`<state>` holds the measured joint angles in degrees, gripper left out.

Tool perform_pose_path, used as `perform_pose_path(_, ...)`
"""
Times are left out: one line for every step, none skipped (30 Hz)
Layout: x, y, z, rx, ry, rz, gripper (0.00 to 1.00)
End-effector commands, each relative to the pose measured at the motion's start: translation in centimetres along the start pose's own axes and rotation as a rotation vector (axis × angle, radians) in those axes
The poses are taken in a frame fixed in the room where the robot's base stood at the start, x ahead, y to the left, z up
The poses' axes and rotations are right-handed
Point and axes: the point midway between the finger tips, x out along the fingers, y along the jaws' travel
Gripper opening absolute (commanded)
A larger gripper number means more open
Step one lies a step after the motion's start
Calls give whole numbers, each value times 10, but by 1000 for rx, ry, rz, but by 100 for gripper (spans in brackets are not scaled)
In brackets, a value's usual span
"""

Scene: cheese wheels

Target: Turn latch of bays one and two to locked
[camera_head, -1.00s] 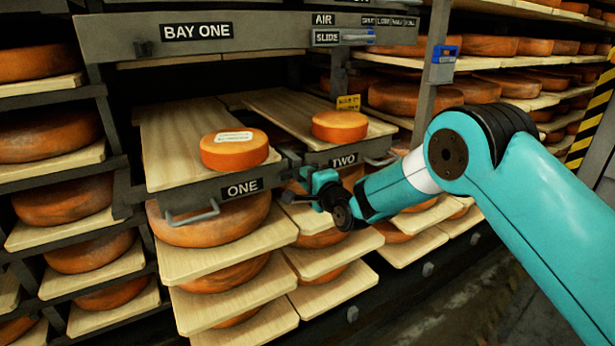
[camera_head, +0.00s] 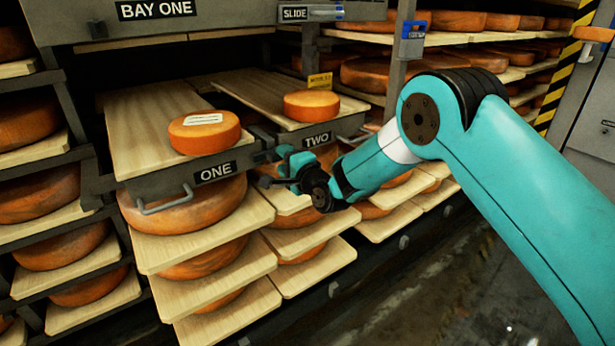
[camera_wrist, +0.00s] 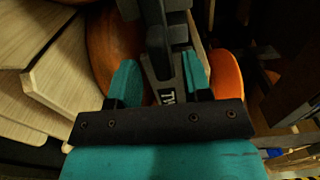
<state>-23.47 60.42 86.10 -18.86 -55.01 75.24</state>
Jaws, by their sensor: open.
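Tray ONE (camera_head: 152,187) and tray TWO (camera_head: 348,124) stick out side by side under the BAY ONE sign, each bearing a small orange cheese. A dark grey latch-like part (camera_head: 263,139) sits between their front ends. My gripper (camera_head: 284,168) is in front of this gap, below and right of that part. In the wrist view my gripper (camera_wrist: 160,77) has its teal fingers apart, with the dark grey part (camera_wrist: 165,38) and the front of tray TWO (camera_wrist: 163,78) between them. I cannot tell whether the fingers touch it, nor which way the latch is turned.
Boards with large cheese wheels (camera_head: 190,215) stand close below my gripper. A blue box (camera_head: 412,38) is on the upright at the upper right. A bar handle (camera_head: 165,204) juts from tray ONE. Open floor (camera_head: 440,290) lies at the lower right.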

Motion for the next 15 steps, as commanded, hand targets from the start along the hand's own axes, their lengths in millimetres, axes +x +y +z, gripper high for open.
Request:
perform_pose_path(-9,-2,-1,2,2,2,45)
perform_pose_path(-15,-2,-1,2,4,3,45)
perform_pose_path(-24,-1,-1,3,3,3,45)
perform_pose_path(-31,-1,-1,3,2,4,45)
perform_pose_path(-39,-1,-1,4,3,4,45)
perform_pose_path(-49,-1,-2,5,6,4,45)
perform_pose_path(-56,2,-1,4,3,4,45)
perform_pose_path(-64,2,-1,4,3,4,45)
perform_pose_path(-74,2,-2,4,6,4,45)
perform_pose_path(-81,3,-1,5,5,3,45)
perform_pose_path(-87,5,-1,5,4,3,45)
perform_pose_path(-95,5,-1,5,4,4,45)
perform_pose_path(-101,5,-1,6,4,3,45)
perform_pose_path(-107,5,-1,5,6,3,45)
perform_pose_path(-114,8,-1,6,4,3,45)
